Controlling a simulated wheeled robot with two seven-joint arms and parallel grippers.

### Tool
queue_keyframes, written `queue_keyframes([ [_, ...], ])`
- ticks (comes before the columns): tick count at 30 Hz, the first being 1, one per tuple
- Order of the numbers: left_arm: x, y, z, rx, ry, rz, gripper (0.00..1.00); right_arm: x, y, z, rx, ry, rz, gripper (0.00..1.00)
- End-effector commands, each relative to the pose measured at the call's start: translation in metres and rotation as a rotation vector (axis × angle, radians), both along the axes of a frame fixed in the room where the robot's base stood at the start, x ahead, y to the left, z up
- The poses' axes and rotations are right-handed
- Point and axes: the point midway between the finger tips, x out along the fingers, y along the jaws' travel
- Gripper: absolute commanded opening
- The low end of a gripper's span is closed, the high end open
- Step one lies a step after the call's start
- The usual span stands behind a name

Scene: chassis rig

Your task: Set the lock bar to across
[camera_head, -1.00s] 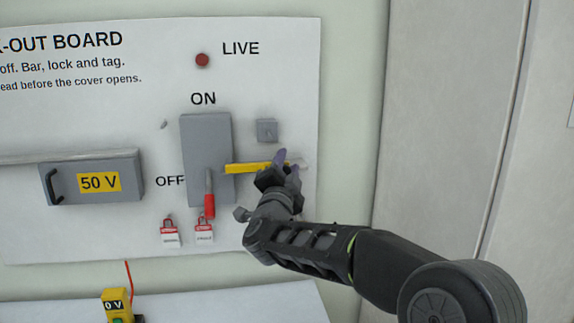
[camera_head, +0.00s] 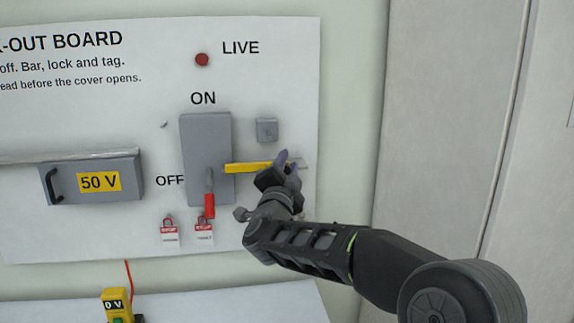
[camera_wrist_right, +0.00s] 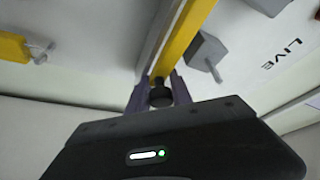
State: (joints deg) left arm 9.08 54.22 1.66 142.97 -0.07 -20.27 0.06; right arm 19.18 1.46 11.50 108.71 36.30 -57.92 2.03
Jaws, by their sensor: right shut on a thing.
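The yellow lock bar (camera_head: 250,168) lies level, with its left end in front of the right part of the grey switch box (camera_head: 205,130). My right gripper (camera_head: 286,164) is at the bar's right end, and its fingers hide that end in the head view. In the right wrist view the gripper (camera_wrist_right: 160,95) is shut on a dark round knob (camera_wrist_right: 160,94) at the end of the bar (camera_wrist_right: 185,42). The red-tipped switch handle (camera_head: 209,204) points down, beside OFF. My left gripper is in neither view.
Two red padlock tags (camera_head: 204,231) hang below the switch box. A grey cover (camera_head: 122,181) marked 50 V is on the left. A small grey block (camera_head: 267,130) sits above the bar, and a red lamp (camera_head: 202,60) is near LIVE. A yellow tester (camera_head: 117,303) stands below.

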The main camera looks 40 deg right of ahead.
Motion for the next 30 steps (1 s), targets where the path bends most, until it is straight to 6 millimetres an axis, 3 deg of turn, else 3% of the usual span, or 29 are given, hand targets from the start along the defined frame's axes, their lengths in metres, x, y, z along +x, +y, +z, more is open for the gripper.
queue_keyframes([
  [17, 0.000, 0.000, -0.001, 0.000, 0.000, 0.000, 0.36, 0.002, 0.005, 0.003, -0.004, -0.007, 0.003, 0.00],
  [25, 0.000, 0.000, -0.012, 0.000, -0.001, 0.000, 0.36, 0.026, 0.048, 0.002, -0.003, -0.009, 0.008, 0.00],
  [30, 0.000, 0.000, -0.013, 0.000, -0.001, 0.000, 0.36, 0.032, 0.058, 0.004, -0.004, -0.007, 0.003, 0.00],
])
